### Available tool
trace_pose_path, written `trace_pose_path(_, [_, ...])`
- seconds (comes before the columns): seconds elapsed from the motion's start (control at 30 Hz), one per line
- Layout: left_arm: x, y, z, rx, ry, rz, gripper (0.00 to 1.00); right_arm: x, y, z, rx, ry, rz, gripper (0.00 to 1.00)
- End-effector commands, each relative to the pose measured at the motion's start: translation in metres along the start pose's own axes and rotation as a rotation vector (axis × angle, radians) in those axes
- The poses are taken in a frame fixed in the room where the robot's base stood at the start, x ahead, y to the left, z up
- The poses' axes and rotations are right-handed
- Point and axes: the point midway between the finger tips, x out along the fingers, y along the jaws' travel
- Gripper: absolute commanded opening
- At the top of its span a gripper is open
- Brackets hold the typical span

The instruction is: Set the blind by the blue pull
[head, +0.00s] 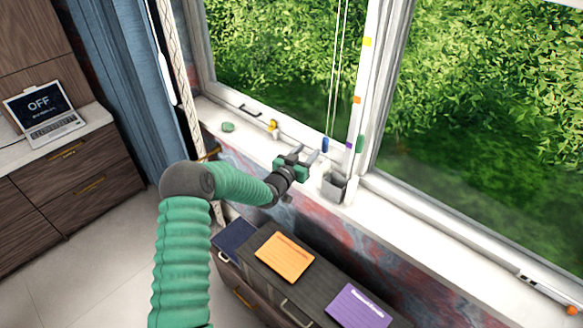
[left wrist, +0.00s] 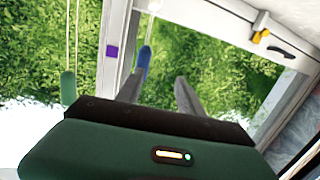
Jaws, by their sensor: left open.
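My left gripper (head: 306,155) is open and empty over the sill, just left of the blue pull. Its two fingers (left wrist: 158,84) stand apart in the left wrist view. The blind itself is not in view.
Yellow (head: 367,41), orange (head: 357,100) and purple (head: 348,146) markers sit on the window post. A grey open box (head: 335,186) stands on the sill, close right of my gripper. A yellow-handled latch (head: 273,126) and green object (head: 228,127) are left. A dark cabinet (head: 268,254) stands below.

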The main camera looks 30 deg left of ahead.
Motion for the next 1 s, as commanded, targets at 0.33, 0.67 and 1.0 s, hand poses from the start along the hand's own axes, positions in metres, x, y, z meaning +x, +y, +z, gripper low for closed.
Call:
trace_pose_path(0.33, [-0.028,-0.006,0.005,-0.005,-0.003,0.0,0.44,-0.009,0.0,-0.002,0.001,0.0,0.0,0.0])
trace_pose_path(0.67, [-0.056,-0.005,0.007,-0.006,-0.002,0.0,0.44,-0.014,0.0,-0.003,0.0,0.0,0.0,0.0])
trace_pose_path(1.0, [-0.084,-0.003,0.009,-0.004,-0.002,0.0,0.44,-0.018,0.0,-0.004,0.001,0.0,0.0,0.0])
